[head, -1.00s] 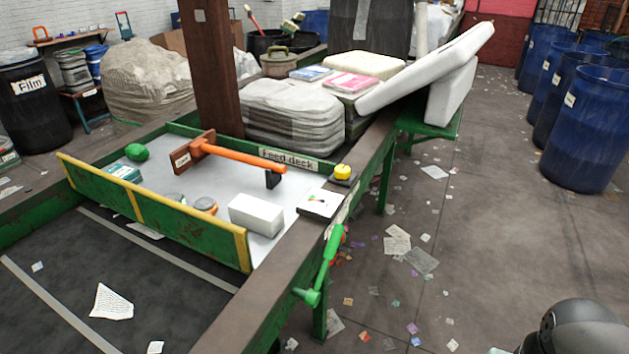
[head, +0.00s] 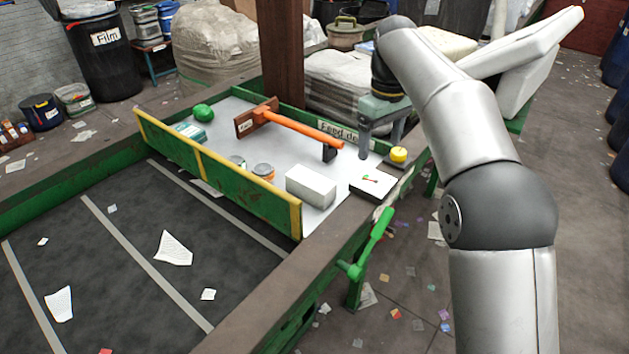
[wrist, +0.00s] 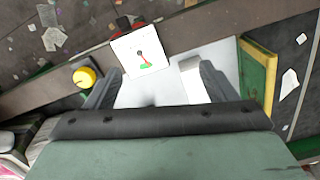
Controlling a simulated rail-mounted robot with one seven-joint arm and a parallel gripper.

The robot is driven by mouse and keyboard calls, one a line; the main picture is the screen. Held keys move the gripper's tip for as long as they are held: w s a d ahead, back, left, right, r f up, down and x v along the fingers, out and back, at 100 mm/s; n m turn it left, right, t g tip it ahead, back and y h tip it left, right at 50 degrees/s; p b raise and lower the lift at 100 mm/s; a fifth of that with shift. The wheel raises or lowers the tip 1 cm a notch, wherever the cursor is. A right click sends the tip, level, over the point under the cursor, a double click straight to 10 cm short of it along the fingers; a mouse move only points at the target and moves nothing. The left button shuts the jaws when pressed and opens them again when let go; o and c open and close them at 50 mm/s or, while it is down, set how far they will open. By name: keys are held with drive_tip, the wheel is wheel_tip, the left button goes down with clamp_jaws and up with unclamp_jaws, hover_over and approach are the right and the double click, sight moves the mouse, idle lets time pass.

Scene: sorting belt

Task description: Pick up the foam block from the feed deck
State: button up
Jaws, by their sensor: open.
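The foam block (head: 311,186) is a white box lying on the pale feed deck (head: 228,125), near its front right corner beside the green and yellow board. My gripper (head: 381,143) is open and empty, fingers pointing down, above the right end of the deck and to the right of and behind the block. In the wrist view my gripper (wrist: 157,82) shows its two fingers apart over bare deck. A white block, apparently the foam block (wrist: 189,69), shows there by the right finger, which partly hides it.
An orange-handled hammer-like tool (head: 305,131) spans the back of the deck. Two cans (head: 263,171), a green lump (head: 203,112) and a teal box (head: 189,132) lie left. A green lever (head: 371,243) stands outside.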

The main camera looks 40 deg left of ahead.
sight(325, 185)
drive_tip(key=s+a+f+n, duration=0.1)
drive_tip(key=s+a+n, duration=0.25)
drive_tip(key=a, duration=0.65)
drive_tip(key=f+b, duration=0.1)
drive_tip(key=f, duration=0.3)
drive_tip(key=f+b, duration=0.1)
drive_tip(key=f, duration=0.2)
drive_tip(key=f+b, duration=0.1)
drive_tip(key=f, duration=0.3)
drive_tip(key=shift+s+a+f, duration=0.2)
drive_tip(key=shift+s+f, duration=0.05)
drive_tip(key=shift+f, duration=0.05)
drive_tip(key=shift+w+a+f, duration=0.1)
drive_tip(key=shift+a+f, duration=0.1)
drive_tip(key=shift+f, duration=1.25)
drive_tip(key=shift+w+a+f, duration=0.1)
drive_tip(key=shift+a+f, duration=0.1)
drive_tip(key=shift+f, duration=1.25)
drive_tip(key=c, duration=1)
